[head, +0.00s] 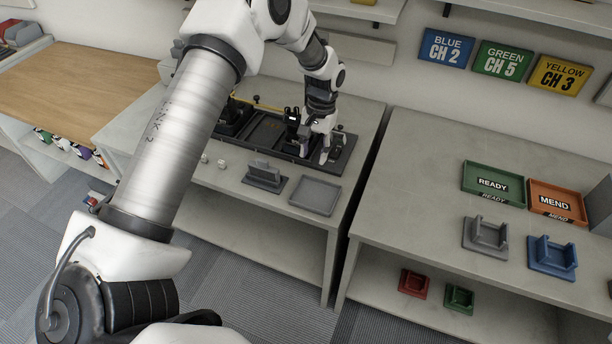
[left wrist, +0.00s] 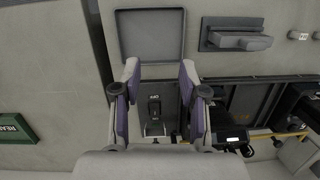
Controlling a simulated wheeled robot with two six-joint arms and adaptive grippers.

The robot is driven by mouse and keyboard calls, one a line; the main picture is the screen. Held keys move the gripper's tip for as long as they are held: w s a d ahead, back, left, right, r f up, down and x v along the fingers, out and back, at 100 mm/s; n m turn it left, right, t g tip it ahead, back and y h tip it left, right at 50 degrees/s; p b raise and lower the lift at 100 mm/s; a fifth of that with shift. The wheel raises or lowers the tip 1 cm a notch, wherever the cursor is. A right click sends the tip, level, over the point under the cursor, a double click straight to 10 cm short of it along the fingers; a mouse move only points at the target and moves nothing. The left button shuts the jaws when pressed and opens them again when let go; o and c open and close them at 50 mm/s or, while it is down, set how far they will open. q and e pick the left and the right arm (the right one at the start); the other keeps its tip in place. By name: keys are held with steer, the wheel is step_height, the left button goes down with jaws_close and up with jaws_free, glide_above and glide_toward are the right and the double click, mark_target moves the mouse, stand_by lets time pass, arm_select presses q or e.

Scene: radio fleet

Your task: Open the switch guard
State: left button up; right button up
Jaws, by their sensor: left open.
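The switch unit (left wrist: 154,108) is a small dark box with a pale label at one end, seen between my fingers in the left wrist view. My left gripper (left wrist: 158,82) is open and empty, with one finger on each side of the unit. In the head view, my left gripper (head: 328,150) is over the right end of the black tray (head: 312,167) and partly hides the switch unit. My right gripper is not in view.
A grey square tray (head: 315,195) and a grey stand (head: 264,176) are in front of the black tray. A black radio (head: 292,122) stands close to my gripper's left. Green READY (head: 492,198) and orange MEND (head: 556,214) trays are on the right bench.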

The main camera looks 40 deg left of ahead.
arm_select(q)
steer(key=shift+g, duration=0.5)
steer(key=s+d+f, duration=0.1)
steer(key=s+f, duration=0.2)
steer(key=f, duration=0.2)
steer(key=s+d+f+b, duration=0.1)
steer(key=s+f, duration=0.1)
steer(key=shift+s+d+f, duration=0.25)
steer(key=shift+s+d, duration=0.1)
